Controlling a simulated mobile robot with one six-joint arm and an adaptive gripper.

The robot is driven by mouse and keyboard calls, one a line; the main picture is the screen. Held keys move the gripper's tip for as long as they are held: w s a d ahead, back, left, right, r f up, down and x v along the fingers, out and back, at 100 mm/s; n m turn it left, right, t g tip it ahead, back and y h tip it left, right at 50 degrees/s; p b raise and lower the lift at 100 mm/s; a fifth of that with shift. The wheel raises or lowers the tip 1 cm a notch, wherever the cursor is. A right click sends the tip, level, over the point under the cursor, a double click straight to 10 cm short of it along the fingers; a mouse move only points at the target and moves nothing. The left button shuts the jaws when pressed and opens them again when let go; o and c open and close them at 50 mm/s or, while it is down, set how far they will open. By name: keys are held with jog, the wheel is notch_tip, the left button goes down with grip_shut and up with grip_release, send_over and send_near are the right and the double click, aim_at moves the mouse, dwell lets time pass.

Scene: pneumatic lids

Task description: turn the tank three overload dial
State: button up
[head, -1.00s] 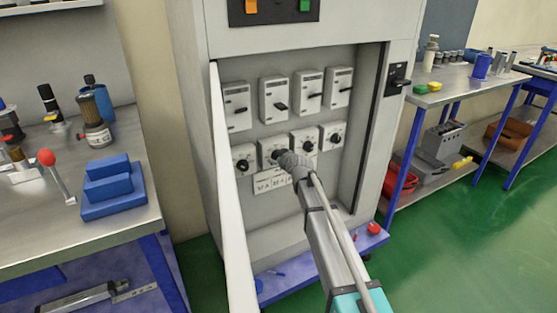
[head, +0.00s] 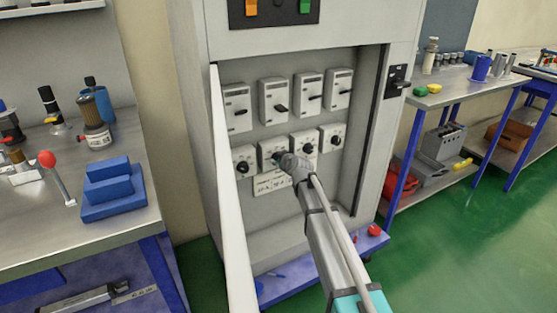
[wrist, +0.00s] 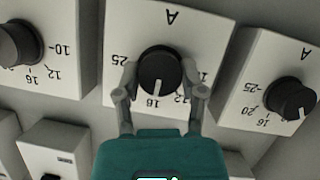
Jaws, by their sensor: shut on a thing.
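The dial (wrist: 160,72) is a round black knob on a white block marked A, with numbers around it. Its white mark points at about 16, and the print appears upside down in the wrist view. My gripper (wrist: 160,82) has its two grey fingers on either side of this knob, shut on it. In the head view my gripper (head: 282,161) is at the second dial from the left in the lower row and mostly hides that knob. I cannot read a tank number on any dial.
Neighbouring dials stand close at left (wrist: 18,43) and right (wrist: 290,98) in the wrist view. Switch blocks (head: 273,101) line the row above. The cabinet's open door (head: 228,200) stands left of my arm. A workbench (head: 75,225) is further left.

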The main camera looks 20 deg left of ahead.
jog(key=m+g+y, duration=0.1)
jog(key=m, duration=0.2)
jog(key=shift+w+d+g, duration=0.1)
jog(key=shift+w+g, duration=0.05)
jog(key=shift+g, duration=0.15)
jog(key=shift+m+g+y+b, duration=0.4)
jog(key=shift+m+g+y, duration=0.4)
jog(key=shift+m, duration=0.6)
jog(key=o, duration=1.1)
jog(key=shift+o, duration=0.2)
